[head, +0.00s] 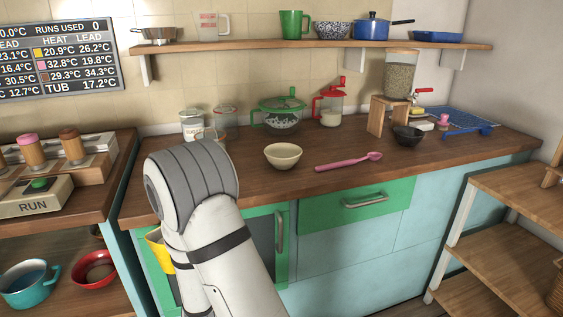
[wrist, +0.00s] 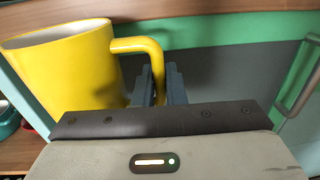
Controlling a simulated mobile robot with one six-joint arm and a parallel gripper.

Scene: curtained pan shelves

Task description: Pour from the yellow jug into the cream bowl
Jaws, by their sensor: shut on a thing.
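The yellow jug (wrist: 75,65) fills the left of the wrist view, its rim at the top and its handle reaching right. My gripper (wrist: 160,85) is shut on the jug's handle. In the head view only a small part of the jug (head: 156,250) shows at the left of my arm, in front of the cupboard and below the counter top; my arm hides the rest, and the gripper too. The cream bowl (head: 283,155) stands upright on the wooden counter, beyond and to the right of my arm. The jug's contents cannot be seen.
A pink spoon (head: 348,161) lies right of the bowl, with a dark bowl (head: 408,136) further right. A green-handled glass pot (head: 282,116) and a red-lidded jar (head: 331,108) stand behind it. Glass jars (head: 194,124) stand behind my arm. Wooden shelves (head: 500,215) are at right.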

